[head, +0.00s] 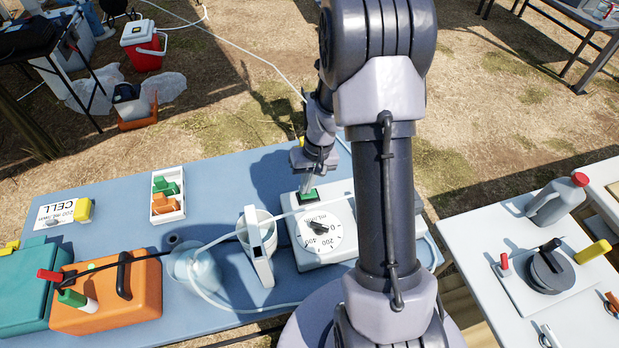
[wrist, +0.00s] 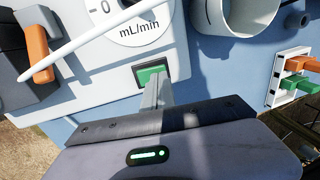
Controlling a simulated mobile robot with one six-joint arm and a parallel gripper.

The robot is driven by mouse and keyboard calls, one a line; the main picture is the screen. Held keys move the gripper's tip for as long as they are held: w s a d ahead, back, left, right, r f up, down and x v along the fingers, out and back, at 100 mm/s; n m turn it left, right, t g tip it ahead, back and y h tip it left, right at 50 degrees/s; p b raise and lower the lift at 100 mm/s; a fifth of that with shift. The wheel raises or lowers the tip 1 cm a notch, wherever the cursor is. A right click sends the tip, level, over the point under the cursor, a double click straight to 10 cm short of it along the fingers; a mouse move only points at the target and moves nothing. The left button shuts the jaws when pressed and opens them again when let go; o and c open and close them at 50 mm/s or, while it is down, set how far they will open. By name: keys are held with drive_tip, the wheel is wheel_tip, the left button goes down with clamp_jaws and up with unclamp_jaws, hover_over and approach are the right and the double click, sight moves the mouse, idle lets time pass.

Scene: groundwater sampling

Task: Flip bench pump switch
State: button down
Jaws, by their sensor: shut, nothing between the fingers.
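The bench pump (head: 343,247) is a white box on the blue bench, with a black-pointer dial (head: 320,229) marked in mL/min. Its green switch (head: 308,197) sits in a dark frame near the far left corner of the top. My gripper (head: 309,187) is shut and empty, pointing down at the switch. In the wrist view the closed fingertips (wrist: 155,82) are over or against the green switch (wrist: 150,74) and hide part of it; I cannot tell whether they press it. Part of the pump (wrist: 115,62) also shows there, while my arm hides its right side in the head view.
A white cup (head: 241,228) and clear tubing stand just left of the pump. A white rack (head: 180,213) holds green and orange pieces. An orange case (head: 140,313) and a teal case (head: 22,310) are at the left. A grey jug (head: 557,200) stands on the right table.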

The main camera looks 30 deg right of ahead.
drive_tip(key=shift+f, duration=0.3)
drive_tip(key=shift+a+f+b, duration=0.2)
drive_tip(key=shift+f+b, duration=0.2)
drive_tip(key=shift+r, duration=0.15)
drive_tip(key=shift+s, duration=0.1)
drive_tip(key=shift+s+d, duration=0.2)
drive_tip(key=shift+d, duration=0.55)
